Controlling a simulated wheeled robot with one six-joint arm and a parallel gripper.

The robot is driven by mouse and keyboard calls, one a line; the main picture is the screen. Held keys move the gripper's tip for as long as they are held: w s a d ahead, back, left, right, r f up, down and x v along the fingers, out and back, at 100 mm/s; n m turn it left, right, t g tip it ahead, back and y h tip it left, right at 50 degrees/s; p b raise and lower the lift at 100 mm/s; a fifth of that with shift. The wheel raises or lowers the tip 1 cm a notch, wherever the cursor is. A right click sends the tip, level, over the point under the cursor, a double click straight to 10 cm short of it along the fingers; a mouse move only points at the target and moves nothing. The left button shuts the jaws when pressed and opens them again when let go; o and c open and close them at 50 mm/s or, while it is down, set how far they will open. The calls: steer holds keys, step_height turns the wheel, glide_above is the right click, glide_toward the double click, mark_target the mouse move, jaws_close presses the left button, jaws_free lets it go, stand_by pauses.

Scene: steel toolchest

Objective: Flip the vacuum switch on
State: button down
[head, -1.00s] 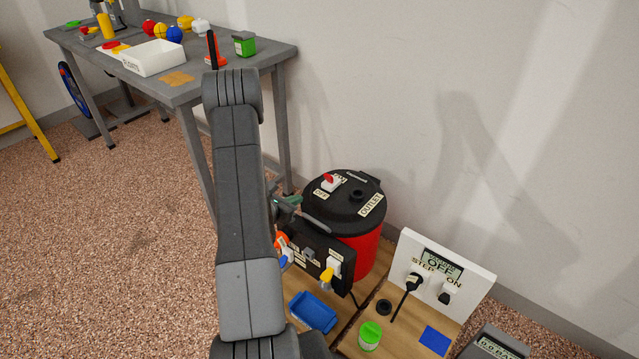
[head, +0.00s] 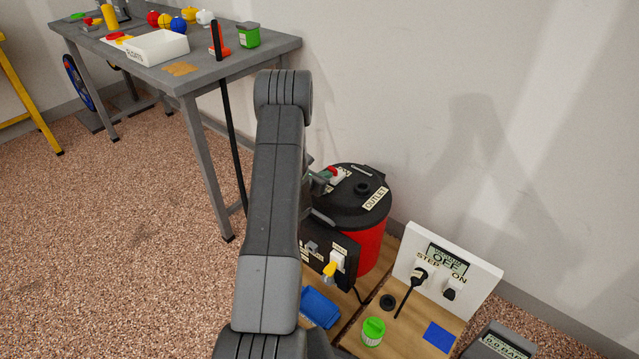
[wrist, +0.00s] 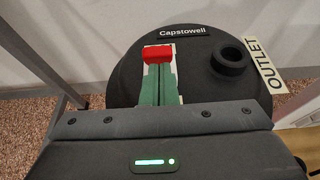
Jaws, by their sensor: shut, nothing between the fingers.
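The vacuum (head: 368,245) is a red drum with a black lid on a wooden base. Its switch is a red rocker (wrist: 158,53) on a white plate on the lid, below the "Capstowell" label in the wrist view. In the head view the red switch (head: 332,171) shows just past my gripper (head: 322,180). My gripper's green fingers also show in the wrist view (wrist: 158,75), shut and empty, with their tips at the red rocker's near edge. I cannot tell whether they touch it. The fingers hide most of the switch plate and its labels.
A white panel (head: 478,279) beside the vacuum has a display reading OFF and a black plug. The lid has a round black port (wrist: 230,55) by the OUTLET label. A green-lidded jar (head: 373,332) and blue tray (head: 320,308) are in front. A grey table (head: 200,78) stands behind left.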

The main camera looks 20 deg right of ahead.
mark_target(332, 168)
steer(key=shift+r, duration=0.15)
stand_by(0.3)
steer(key=shift+w+d+r+y+p, duration=0.1)
steer(key=shift+d+y+p, duration=0.05)
steer(key=shift+y+p, duration=0.25)
steer(key=shift+r+g, duration=0.15)
steer(key=shift+g, duration=0.15)
steer(key=y+p, duration=0.1)
steer(key=p, duration=0.1)
steer(key=d+r+g+y+p, duration=0.1)
steer(key=p, duration=0.1)
steer(key=shift+w+d+r, duration=0.1)
steer(key=shift+w+r, duration=0.2)
steer(key=shift+w, duration=0.05)
steer(key=y+p, duration=0.1)
steer(key=d+g+y+p, duration=0.1)
steer(key=p, duration=0.1)
steer(key=shift+w+r, duration=0.2)
steer(key=shift+w, duration=0.15)
steer(key=shift+w+d+p, duration=0.2)
steer(key=shift+d+p, duration=0.15)
steer(key=shift+d, duration=0.05)
